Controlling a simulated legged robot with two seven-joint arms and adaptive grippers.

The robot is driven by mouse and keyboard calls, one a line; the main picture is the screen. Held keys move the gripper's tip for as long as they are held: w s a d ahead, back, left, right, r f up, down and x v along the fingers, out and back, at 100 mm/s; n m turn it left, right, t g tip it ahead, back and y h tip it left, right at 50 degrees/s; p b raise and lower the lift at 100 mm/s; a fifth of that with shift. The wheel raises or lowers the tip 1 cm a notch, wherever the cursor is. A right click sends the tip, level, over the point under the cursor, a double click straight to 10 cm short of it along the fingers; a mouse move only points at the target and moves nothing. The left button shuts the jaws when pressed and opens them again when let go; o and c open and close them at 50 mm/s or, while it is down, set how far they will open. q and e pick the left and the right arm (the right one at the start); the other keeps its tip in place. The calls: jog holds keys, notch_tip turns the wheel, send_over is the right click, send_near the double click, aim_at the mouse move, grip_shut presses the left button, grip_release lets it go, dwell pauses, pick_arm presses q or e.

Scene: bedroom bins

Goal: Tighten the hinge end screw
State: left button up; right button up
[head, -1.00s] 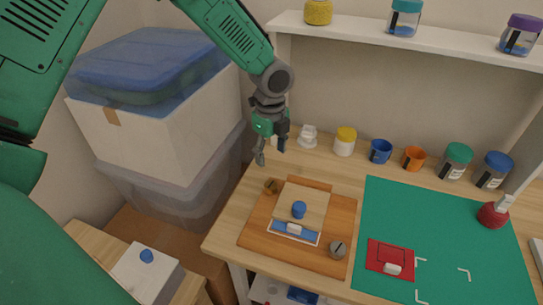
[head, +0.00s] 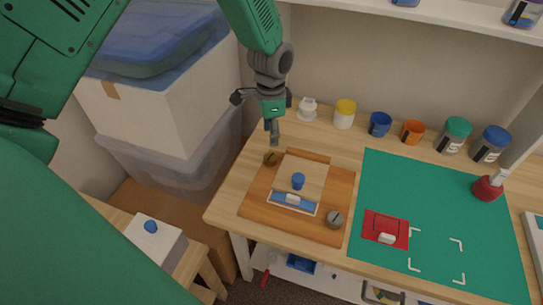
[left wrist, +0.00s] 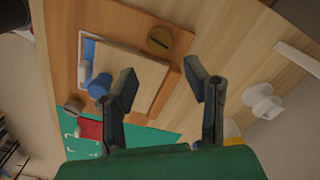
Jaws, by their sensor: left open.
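A brass slotted screw (head: 271,158) sits at the upper left corner of an orange wooden board (head: 257,201) on the desk. In the left wrist view the screw head (left wrist: 160,40) shows its slot, ahead of the gap between the fingers. The board carries a pale wooden flap (head: 309,170) with a blue knob (head: 298,181), a blue-and-white latch (head: 292,201) and a grey slotted knob (head: 335,218). My left gripper (head: 274,138) hangs above the screw, fingers down. In the wrist view it (left wrist: 160,84) is open and empty, apart from the screw. My right gripper is not visible.
A white fitting (head: 307,109), a yellow-lidded jar (head: 344,114), a blue cup (head: 380,124) and an orange cup (head: 412,132) line the desk's back. A green mat (head: 444,205) with a red block (head: 380,226) lies right. Storage boxes (head: 160,110) stand left.

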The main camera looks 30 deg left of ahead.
aim_at(271, 156)
pick_arm(q)
notch_tip(271, 156, down, 10)
jog(key=shift+r, duration=0.1)
jog(key=c, duration=0.9)
